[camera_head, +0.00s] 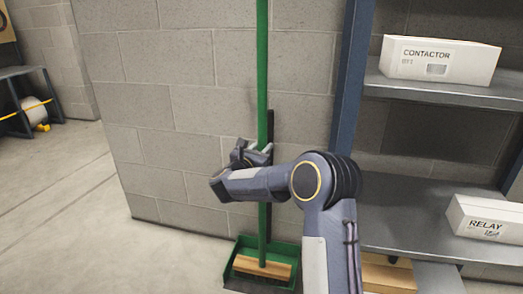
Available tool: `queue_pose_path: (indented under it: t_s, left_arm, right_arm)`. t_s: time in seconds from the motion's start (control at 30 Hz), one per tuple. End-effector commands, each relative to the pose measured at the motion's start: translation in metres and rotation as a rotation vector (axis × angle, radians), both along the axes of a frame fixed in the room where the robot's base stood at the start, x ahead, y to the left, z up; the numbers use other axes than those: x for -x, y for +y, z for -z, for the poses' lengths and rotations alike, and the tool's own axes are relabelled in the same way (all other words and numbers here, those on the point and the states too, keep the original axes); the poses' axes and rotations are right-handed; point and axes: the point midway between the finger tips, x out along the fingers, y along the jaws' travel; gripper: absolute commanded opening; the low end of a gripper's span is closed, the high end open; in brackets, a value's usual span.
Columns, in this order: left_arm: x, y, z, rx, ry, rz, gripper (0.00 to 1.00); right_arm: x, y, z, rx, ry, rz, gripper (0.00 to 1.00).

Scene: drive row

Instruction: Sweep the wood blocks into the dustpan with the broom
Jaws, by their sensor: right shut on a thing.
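A broom with a long green handle (262,80) stands upright against the block wall. Its wooden head (262,267) rests low, in or just in front of a green dustpan (240,248) on the floor. A dark upright bar, perhaps the dustpan's handle, shows behind the green handle. My right gripper (252,152) is shut on the broom handle at mid-height; its fingers are partly hidden by the wrist. My right arm hides part of the handle. No wood blocks are seen for certain. My left gripper is not in view.
A metal shelf (440,92) with a blue post stands close on the right. It bears a contactor box (440,61) and a relay box (484,218). The floor (70,200) at left is clear. Another rack (25,95) stands far left.

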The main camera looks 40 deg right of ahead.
Motion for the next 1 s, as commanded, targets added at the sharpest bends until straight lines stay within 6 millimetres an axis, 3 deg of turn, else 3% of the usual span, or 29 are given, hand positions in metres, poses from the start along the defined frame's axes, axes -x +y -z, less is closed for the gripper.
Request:
queue_pose_path:
  t_s: [0.37, 1.0]
  left_arm:
    - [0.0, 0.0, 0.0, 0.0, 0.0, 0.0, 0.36]
    - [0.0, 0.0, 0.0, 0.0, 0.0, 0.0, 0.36]
  right_arm:
    - [0.001, 0.001, -0.006, 0.004, -0.008, 0.001, 0.0]
    - [0.014, 0.016, -0.045, 0.004, -0.008, 0.001, 0.0]
